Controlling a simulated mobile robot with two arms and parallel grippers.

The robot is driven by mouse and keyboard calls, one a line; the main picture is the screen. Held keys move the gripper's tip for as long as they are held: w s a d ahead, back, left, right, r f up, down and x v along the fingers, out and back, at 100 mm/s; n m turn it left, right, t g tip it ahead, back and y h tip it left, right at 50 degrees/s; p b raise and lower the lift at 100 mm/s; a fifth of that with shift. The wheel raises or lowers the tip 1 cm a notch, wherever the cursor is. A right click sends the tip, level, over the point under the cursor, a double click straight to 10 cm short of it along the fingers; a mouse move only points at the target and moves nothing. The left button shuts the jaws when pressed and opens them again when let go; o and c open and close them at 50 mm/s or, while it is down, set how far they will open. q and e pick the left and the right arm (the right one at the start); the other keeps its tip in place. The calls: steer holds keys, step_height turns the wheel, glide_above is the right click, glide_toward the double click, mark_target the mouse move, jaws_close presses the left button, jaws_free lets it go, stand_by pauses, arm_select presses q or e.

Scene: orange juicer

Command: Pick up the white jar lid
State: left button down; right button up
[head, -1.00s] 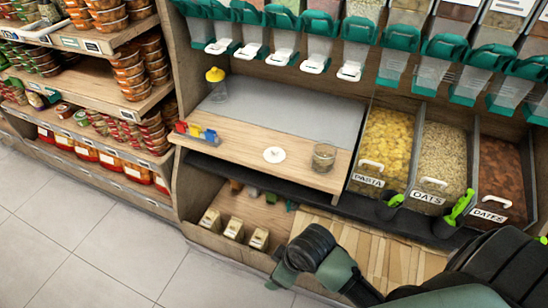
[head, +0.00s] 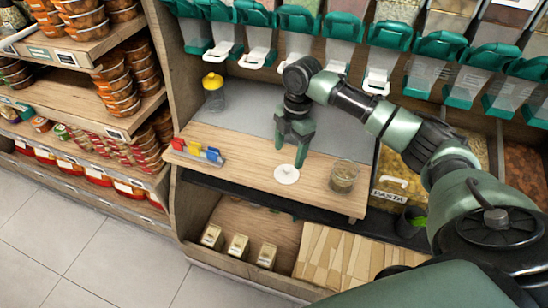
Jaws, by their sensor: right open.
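The white jar lid (head: 286,174) is a flat round disc with a small raised knob. It lies on the wooden counter (head: 240,162) in the head view. My right gripper (head: 289,162) comes in from the right and points down just above and behind the lid. Its dark green fingers are apart, with nothing seen between them. I cannot tell whether a fingertip touches the lid. My left gripper is not in view.
A glass jar (head: 343,177) stands right of the lid, close to the counter's front edge. Dispensers with teal chutes (head: 296,20) hang behind.

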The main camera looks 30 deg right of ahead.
mark_target(288, 169)
steer(key=shift+w+d+r, duration=0.25)
steer(key=shift+d+r, duration=0.05)
steer(key=shift+r, duration=0.05)
steer(key=f, duration=0.1)
steer(key=s+f, duration=0.1)
steer(key=shift+a+f, duration=0.2)
steer(key=shift+f, duration=0.1)
steer(key=f, duration=0.2)
steer(key=shift+s+a+f, duration=0.15)
steer(key=shift+a+f, duration=0.15)
steer(key=shift+a, duration=0.05)
steer(key=shift+f, duration=0.85)
steer(key=shift+c, duration=0.3)
jaws_close()
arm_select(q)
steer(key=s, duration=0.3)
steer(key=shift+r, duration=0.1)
arm_select(e)
steer(key=shift+s+a, duration=0.1)
